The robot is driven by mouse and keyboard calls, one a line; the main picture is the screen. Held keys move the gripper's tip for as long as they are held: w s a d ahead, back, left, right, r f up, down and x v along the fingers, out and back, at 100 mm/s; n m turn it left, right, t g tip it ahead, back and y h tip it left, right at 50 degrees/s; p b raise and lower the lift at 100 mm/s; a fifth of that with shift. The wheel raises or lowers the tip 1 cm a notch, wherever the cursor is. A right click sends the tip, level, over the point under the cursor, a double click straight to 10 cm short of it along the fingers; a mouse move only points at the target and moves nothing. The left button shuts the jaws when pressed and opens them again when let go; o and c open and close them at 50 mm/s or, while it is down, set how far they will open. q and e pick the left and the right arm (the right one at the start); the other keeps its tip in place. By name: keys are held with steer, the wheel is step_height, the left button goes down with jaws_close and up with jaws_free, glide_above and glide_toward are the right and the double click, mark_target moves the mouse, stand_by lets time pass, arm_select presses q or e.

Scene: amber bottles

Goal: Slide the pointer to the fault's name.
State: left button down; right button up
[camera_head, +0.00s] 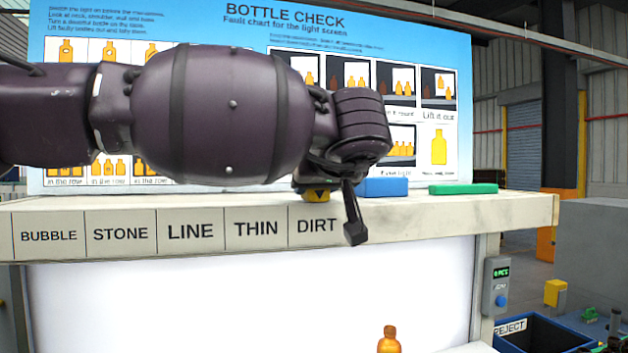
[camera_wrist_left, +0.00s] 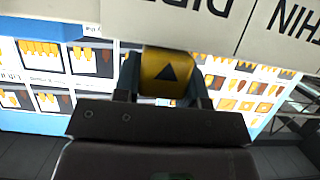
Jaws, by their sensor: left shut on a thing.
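The pointer (camera_head: 317,195) is a small yellow block with a black triangle, at the shelf's front edge above the DIRT label (camera_head: 316,226). My left gripper (camera_wrist_left: 163,82) is shut on it, with one finger on each side in the left wrist view, where the pointer (camera_wrist_left: 165,70) shows up close. In the head view my left arm hides most of that gripper. The name strip also reads BUBBLE (camera_head: 48,236), STONE (camera_head: 120,233), LINE (camera_head: 190,231) and THIN (camera_head: 256,229). An amber bottle (camera_head: 389,341) stands before the white light screen (camera_head: 240,295), its lower part cut off.
A blue block (camera_head: 383,187) and a green block (camera_head: 463,189) lie on the shelf right of the pointer. The fault chart (camera_head: 440,60) stands behind, partly hidden by my arm. A control box (camera_head: 497,286) and a blue REJECT bin (camera_head: 540,332) are at the right.

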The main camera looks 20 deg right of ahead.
arm_select(q)
steer(key=shift+r, duration=0.15)
steer(key=c, duration=1)
jaws_free()
steer(key=shift+d, duration=0.1)
steer(key=o, duration=0.3)
steer(key=shift+d, duration=0.2)
steer(key=shift+a, duration=0.15)
steer(key=shift+s, duration=0.25)
steer(key=b+v, duration=0.1)
steer(key=v, duration=0.9)
steer(key=shift+s+b, duration=0.15)
steer(key=shift+b, duration=0.2)
arm_select(e)
steer(key=shift+w+f, duration=0.2)
steer(key=shift+f, duration=0.55)
steer(key=shift+s+f, duration=0.1)
steer(key=shift+s, duration=0.05)
